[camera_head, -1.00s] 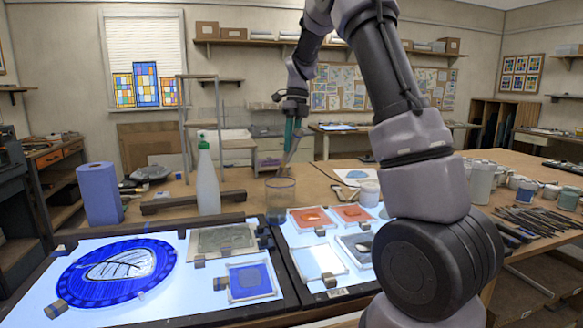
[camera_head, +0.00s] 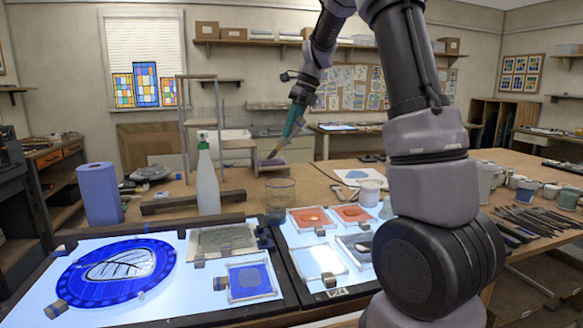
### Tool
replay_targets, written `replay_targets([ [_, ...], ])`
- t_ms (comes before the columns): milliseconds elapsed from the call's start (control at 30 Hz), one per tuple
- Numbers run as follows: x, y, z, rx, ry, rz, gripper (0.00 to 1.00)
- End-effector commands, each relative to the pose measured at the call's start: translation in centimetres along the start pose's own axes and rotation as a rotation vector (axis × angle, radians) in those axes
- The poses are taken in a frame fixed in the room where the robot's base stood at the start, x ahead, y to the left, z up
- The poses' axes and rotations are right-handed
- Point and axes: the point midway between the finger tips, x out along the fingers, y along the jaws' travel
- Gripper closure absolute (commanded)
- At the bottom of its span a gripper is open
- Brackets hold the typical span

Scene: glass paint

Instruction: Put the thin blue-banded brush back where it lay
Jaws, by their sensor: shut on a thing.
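My gripper (camera_head: 287,137) is shut on a slender brush (camera_head: 277,151). It holds the brush tilted, tip down and to the left, above the back of the table. The blue band is too small to make out. Several brushes and thin tools (camera_head: 540,222) lie in a row on the right of the table.
A spray bottle (camera_head: 207,180) and a blue paper roll (camera_head: 98,193) stand at the left. A lit panel holds a blue round glass piece (camera_head: 118,272). Paint pots (camera_head: 527,190) stand at the right, and a white cup (camera_head: 369,193) stands near my arm.

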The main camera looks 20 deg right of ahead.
Motion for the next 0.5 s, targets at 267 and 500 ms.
replay_targets([
  [267, 0.03, 0.0, -0.05, -0.071, -0.145, 0.012, 1.0],
  [500, 0.06, -0.1, -0.18, -0.181, -0.375, 0.028, 1.0],
])
